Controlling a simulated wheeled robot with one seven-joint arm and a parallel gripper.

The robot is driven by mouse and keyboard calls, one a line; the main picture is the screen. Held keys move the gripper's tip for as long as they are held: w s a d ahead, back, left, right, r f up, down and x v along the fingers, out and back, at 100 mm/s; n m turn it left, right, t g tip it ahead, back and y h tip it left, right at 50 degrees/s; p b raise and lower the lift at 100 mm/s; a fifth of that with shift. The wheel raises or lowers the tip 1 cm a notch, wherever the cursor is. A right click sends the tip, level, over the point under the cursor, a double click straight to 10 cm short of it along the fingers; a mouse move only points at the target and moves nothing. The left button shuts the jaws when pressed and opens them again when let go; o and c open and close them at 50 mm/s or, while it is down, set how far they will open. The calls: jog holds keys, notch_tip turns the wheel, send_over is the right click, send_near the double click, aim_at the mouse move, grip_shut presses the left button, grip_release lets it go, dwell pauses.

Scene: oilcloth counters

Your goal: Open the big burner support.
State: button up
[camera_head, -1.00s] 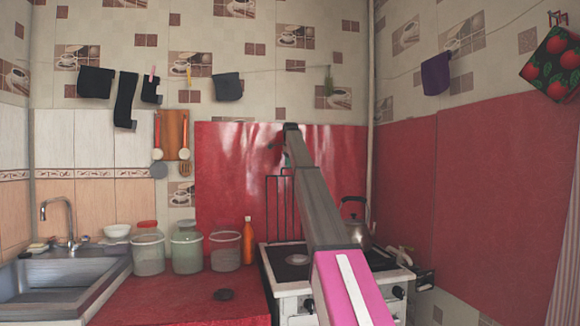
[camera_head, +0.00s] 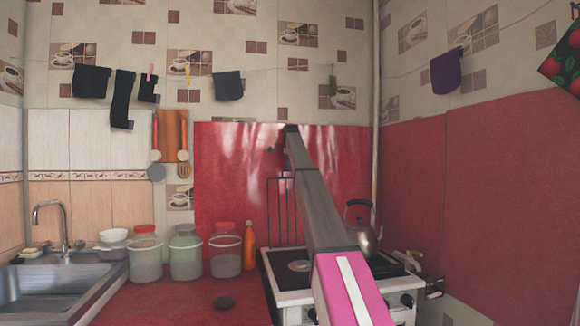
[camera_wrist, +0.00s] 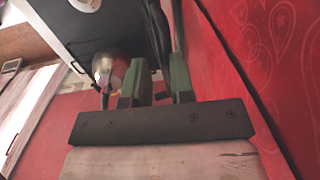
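The big burner support, a dark wire rack (camera_head: 284,212), stands upright at the back left of the stove (camera_head: 292,282). A round burner (camera_head: 299,266) lies uncovered in front of it. My arm reaches across the stove toward the red back wall; its far end is near the rack's top, and the fingers are too small there to make out. In the wrist view my gripper (camera_wrist: 160,88) shows two green fingers with a gap between them. A dark narrow thing shows beyond the gap; I cannot tell whether it is the rack or touches the fingers.
A metal kettle (camera_head: 362,236) stands at the stove's back right, beside my arm. An orange bottle (camera_head: 249,246) and several jars stand left of the stove on the red counter (camera_head: 180,300). A sink (camera_head: 55,285) is at far left. Red walls close in behind and right.

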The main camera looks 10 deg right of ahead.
jog(key=f, duration=0.2)
jog(key=shift+w+a+f, duration=0.15)
jog(key=shift+w+f, duration=0.15)
jog(key=shift+f, duration=0.1)
jog(key=shift+w, duration=0.6)
notch_tip(320, 180, up, 9)
jog(key=shift+s+r, duration=0.15)
jog(key=shift+r, duration=0.05)
jog(key=shift+s+r, duration=0.1)
jog(key=shift+r, duration=0.5)
